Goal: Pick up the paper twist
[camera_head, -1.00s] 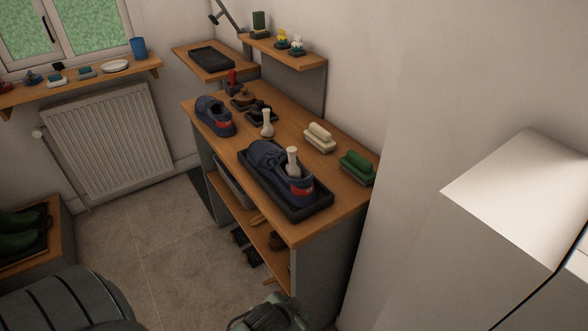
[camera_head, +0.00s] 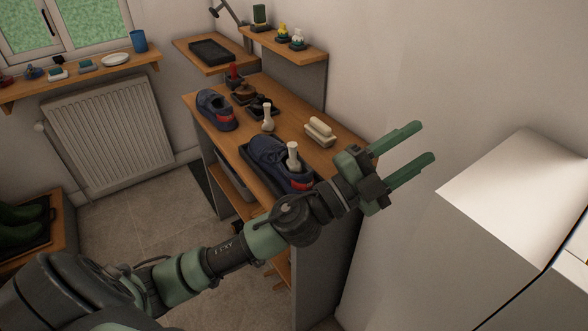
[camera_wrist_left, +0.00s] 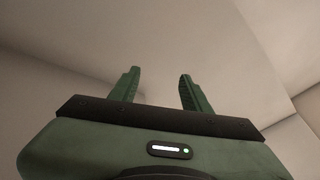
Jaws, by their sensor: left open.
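Two pale, narrow-necked pieces look like paper twists: one (camera_head: 268,119) stands on the bench top, and the other (camera_head: 293,156) stands up out of the nearer blue shoe (camera_head: 266,152). I cannot tell for certain which is the paper twist. My left gripper (camera_head: 421,142) is open and empty, past the bench's right end and pointing right, apart from both pieces. My left arm and wrist hide the bench's near right corner. My right gripper is not in view.
A white cabinet (camera_head: 510,190) stands at right.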

